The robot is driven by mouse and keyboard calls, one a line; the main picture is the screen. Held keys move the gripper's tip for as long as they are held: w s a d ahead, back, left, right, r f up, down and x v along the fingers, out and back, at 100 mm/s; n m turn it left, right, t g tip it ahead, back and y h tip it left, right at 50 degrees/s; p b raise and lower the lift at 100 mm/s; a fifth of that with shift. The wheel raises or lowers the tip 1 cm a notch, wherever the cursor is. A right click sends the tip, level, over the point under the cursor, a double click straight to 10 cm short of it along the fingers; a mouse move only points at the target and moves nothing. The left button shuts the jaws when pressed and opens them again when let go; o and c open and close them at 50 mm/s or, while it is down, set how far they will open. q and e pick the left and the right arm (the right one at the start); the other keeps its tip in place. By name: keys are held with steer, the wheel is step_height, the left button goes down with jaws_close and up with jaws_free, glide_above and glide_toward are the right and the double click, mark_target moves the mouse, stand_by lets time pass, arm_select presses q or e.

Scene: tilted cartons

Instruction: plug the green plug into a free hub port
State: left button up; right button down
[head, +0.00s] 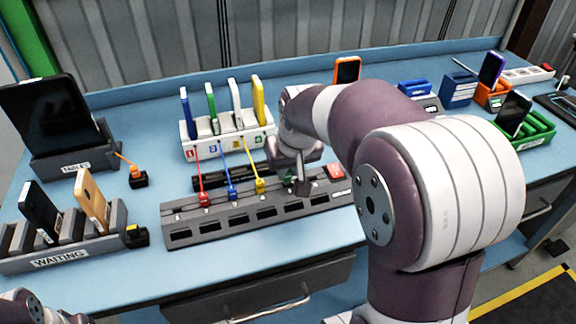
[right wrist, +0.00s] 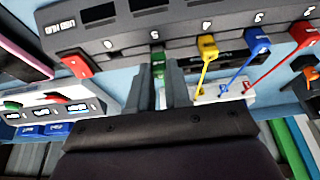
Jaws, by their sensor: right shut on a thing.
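The grey hub (head: 222,228) lies on the table with a row of ports along its front. A red plug (head: 204,198), a blue plug (head: 233,192) and a yellow plug (head: 260,186) sit along its back edge, each on a coloured cable. My right gripper (head: 296,182) is over the hub, right of the yellow plug. It is shut on the green plug (right wrist: 158,64), which shows between its fingertips in the right wrist view. The green plug's end is at the hub's edge; I cannot tell whether it is inside a port. My left gripper is out of view.
A white dock (head: 228,147) with several upright phones stands behind the hub. A red button (head: 336,171) is at the hub's right end. The grey waiting rack (head: 60,258) and tablet stand (head: 75,160) are on the left. My right arm hides part of the table.

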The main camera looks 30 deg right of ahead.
steer(key=shift+f+b, duration=0.5)
steer(key=shift+f, duration=0.25)
stand_by(0.8)
steer(key=c, duration=0.6)
jaws_free()
steer(key=shift+r, duration=0.15)
step_height(320, 180, up, 7)
steer(key=p, duration=0.6)
